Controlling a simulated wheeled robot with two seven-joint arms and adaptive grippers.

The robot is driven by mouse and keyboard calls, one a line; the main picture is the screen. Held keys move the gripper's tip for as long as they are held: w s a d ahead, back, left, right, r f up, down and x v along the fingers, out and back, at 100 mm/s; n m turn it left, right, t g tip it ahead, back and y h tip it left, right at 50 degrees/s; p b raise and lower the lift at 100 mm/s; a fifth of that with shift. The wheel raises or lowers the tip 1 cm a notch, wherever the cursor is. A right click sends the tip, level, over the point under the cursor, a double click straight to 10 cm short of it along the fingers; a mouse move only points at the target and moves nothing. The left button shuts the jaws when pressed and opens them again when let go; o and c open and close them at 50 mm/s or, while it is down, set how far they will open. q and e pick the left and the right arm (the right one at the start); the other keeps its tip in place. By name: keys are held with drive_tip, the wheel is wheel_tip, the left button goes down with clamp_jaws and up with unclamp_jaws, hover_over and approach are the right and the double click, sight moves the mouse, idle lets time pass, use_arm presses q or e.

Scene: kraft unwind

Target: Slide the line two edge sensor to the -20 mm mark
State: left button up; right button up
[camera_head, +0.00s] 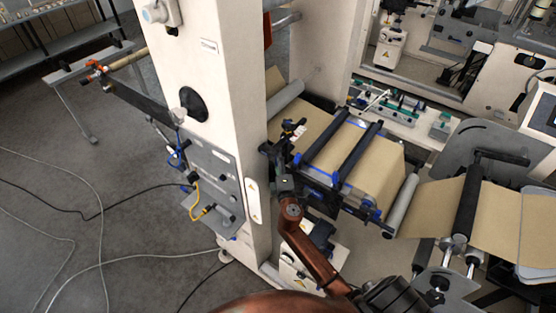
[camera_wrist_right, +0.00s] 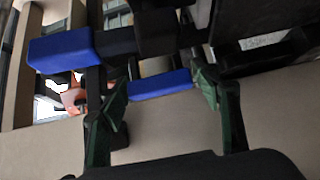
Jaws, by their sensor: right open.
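My right arm rises from the bottom of the head view, and its dark gripper (camera_head: 277,158) is at the near left end of the blue-and-black web guide frame (camera_head: 325,183). In the right wrist view the two green fingers (camera_wrist_right: 158,96) are apart. A blue bar (camera_wrist_right: 160,84) shows between them, and a black block with a blue end piece (camera_wrist_right: 60,50) lies just beyond, to the upper left. I cannot tell whether the fingers touch anything. A small black-and-white fitting (camera_head: 294,129) beside the gripper may be the edge sensor. No scale or mark is legible. My left gripper is not in view.
Brown kraft web (camera_head: 370,165) runs over the frame's dark rollers. A tall white machine column (camera_head: 225,100) stands close left of the gripper. A grey roller (camera_head: 402,205) is to the right. Cables lie on the open grey floor (camera_head: 90,220) at left.

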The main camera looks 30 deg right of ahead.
drive_tip(key=v, duration=1.2)
drive_tip(key=shift+f, duration=0.1)
